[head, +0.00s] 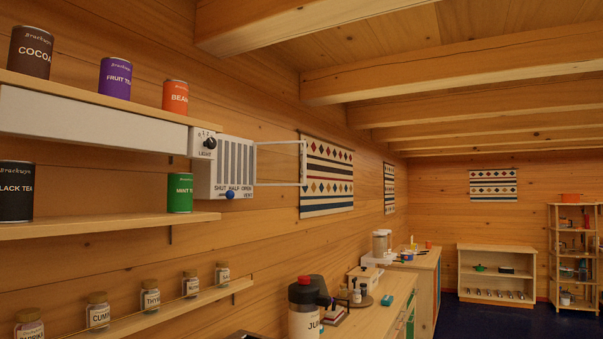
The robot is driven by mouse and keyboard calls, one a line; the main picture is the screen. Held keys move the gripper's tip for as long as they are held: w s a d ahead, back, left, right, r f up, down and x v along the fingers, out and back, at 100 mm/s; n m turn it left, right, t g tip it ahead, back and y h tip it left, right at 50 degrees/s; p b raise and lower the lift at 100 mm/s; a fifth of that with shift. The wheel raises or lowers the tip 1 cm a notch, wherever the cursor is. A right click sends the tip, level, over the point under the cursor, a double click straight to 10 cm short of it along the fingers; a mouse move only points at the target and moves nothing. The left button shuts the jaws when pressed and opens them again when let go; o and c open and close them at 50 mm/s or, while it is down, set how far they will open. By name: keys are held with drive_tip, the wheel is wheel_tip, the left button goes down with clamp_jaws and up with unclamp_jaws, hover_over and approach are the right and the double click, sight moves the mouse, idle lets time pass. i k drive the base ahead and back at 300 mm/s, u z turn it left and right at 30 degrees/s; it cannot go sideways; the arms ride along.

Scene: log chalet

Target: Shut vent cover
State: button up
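The vent (226,165) is a white box on the log wall at the left centre, with a row of upright grey slots in its front. Below the slots are the words SHUT, HALF, OPEN and VENT. A blue knob (230,194) sits at its lower edge, around the SHUT and HALF marks; I cannot tell exactly which mark it lines up with. My gripper is not in view.
A black light dial (209,143) adjoins the vent's left side. A white rail frame (280,185) reaches right from it. A green mint tin (180,193) stands on the shelf (110,225) to the left. A jug (304,312) stands below.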

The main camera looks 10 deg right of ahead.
sight(303, 153)
drive_tip(key=z, duration=1.5)
drive_tip(key=i, duration=5.2)
drive_tip(key=u, duration=4.2)
drive_tip(key=i, duration=0.25)
